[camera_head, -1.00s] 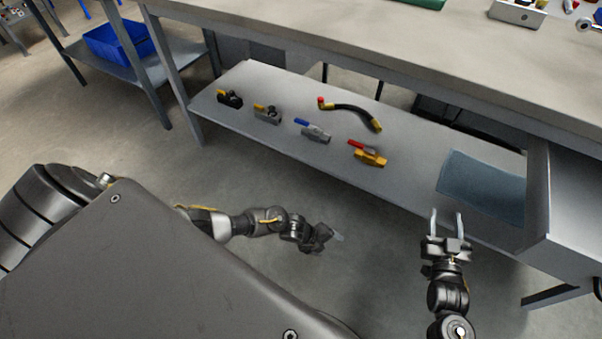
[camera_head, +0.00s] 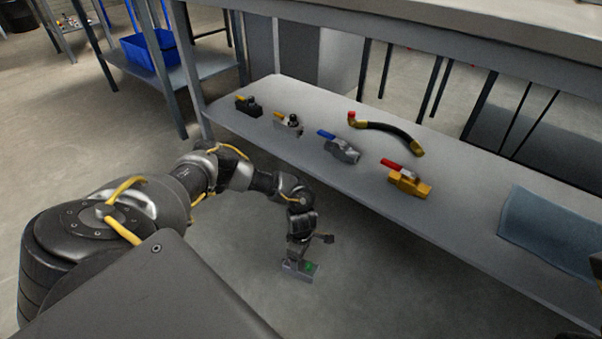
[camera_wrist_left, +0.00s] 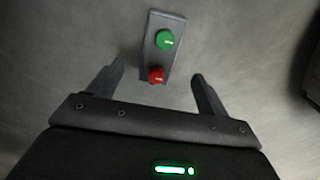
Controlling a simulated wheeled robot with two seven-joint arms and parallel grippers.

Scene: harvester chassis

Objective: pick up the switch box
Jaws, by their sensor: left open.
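The switch box (camera_wrist_left: 152,62) is a small grey oblong with a green knob and a red knob, seen in the left wrist view against a plain grey surface. My left gripper (camera_wrist_left: 157,71) is open, one finger on each side of the box's near, red-knob end. Both fingers look clear of the box, and the green-knob end reaches past the fingertips. In the head view my left gripper (camera_head: 300,271) hangs low in front of the shelf, pointing down; its fingers are hidden and I cannot make out the box there. My right gripper is out of view.
The grey lower shelf (camera_head: 330,178) holds several valves, a black hose (camera_head: 388,131) and a blue mat (camera_head: 550,232). Its front edge runs close beyond my left gripper. A blue bin (camera_head: 150,47) sits at the back left. Floor to the right of the gripper is clear.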

